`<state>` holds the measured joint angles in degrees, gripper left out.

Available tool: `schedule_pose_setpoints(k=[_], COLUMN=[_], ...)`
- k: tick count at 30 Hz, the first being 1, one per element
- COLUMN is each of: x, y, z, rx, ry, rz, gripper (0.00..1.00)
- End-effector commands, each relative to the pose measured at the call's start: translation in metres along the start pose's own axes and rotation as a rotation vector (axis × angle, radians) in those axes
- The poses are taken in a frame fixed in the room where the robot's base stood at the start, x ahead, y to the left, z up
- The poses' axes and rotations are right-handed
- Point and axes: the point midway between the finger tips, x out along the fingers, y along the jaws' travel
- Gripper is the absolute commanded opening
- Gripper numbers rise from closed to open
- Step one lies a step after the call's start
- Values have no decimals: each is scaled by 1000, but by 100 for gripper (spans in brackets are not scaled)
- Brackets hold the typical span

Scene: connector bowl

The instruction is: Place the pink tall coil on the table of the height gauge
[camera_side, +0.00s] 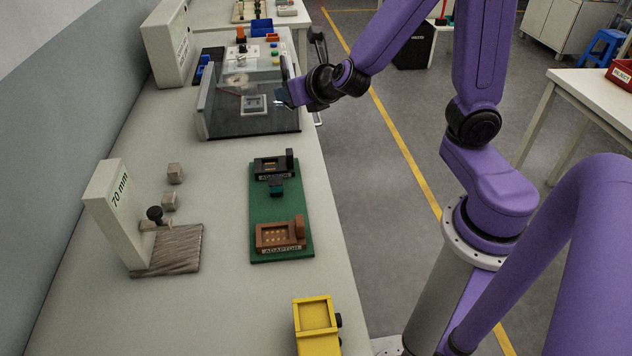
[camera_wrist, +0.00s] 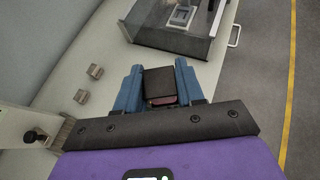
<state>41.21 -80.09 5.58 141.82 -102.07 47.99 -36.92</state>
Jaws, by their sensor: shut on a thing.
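My gripper (camera_side: 285,96) is at the front right corner of the clear-sided case, high over the bench. In the wrist view my gripper's blue fingers (camera_wrist: 158,88) are shut on a dark-topped block with a dull pink lower part, which I take for the pink tall coil (camera_wrist: 162,100). In the side view the held piece is too small to make out clearly. The height gauge (camera_side: 110,213), a pale upright marked 70 mm, stands at the near left.
The clear-sided case (camera_side: 250,122) holds a grey device (camera_side: 254,104). A green board (camera_side: 281,213) carries a black fixture (camera_side: 272,167) and a brown adaptor (camera_side: 281,236). Small grey blocks (camera_side: 175,172) lie behind the gauge. A yellow bin (camera_side: 315,318) stands in front. The bench between gauge and board is clear.

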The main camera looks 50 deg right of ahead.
Motion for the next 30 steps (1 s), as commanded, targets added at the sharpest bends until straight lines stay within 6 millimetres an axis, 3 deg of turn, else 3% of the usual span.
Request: schedule_pose_setpoints(k=[21,26,30], x=[0,-9,-28], y=[4,36,86], z=[-1,-12,-34], rx=[-3,-50,-125], ry=[-1,-3,-9], rz=[7,79,205], gripper=[7,7,7])
